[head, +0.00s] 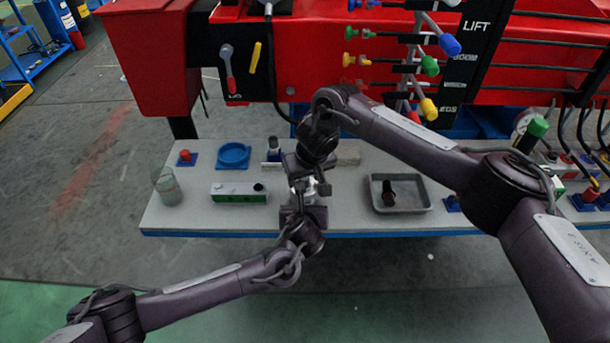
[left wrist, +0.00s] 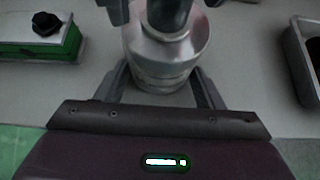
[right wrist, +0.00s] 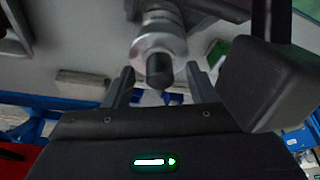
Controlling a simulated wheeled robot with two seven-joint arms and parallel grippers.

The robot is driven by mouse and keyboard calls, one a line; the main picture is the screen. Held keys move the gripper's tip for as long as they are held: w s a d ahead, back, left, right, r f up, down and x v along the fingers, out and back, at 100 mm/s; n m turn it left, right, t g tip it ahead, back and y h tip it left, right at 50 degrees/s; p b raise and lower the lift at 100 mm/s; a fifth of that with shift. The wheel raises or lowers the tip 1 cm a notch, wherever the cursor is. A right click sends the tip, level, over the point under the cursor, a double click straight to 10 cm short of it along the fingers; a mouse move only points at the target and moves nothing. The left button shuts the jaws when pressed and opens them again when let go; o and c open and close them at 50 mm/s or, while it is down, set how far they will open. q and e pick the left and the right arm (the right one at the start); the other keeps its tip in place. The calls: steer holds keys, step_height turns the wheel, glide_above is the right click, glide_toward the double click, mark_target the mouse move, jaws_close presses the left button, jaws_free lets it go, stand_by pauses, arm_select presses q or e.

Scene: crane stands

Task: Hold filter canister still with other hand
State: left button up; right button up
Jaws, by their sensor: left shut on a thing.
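The filter canister (head: 310,188) is a silver metal cylinder standing near the bench's front middle, largely hidden by my grippers in the head view. In the left wrist view the canister (left wrist: 165,55) sits between the fingers of my left gripper (left wrist: 163,88), which is shut on its body from the front. A dark cylindrical part stands on top of it. My right gripper (right wrist: 160,82) is open at the canister's far side. Its fingers are spread to either side of the dark end piece (right wrist: 159,70); I cannot tell whether they touch it.
On the bench (head: 170,217) stand a clear cup (head: 167,187), a blue round dish (head: 233,156) and a green box (head: 239,193) on the left. A grey tray (head: 400,207) holding a dark part is on the right. Red machinery with coloured levers borders the back.

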stand_by(0.3)
steer(key=shift+v, duration=2.5)
steer(key=shift+r, duration=0.1)
steer(key=v, duration=1.1)
steer(key=shift+r, duration=0.4)
steer(key=shift+d, duration=0.1)
arm_select(q)
steer(key=o, duration=1.2)
steer(key=shift+o, duration=0.2)
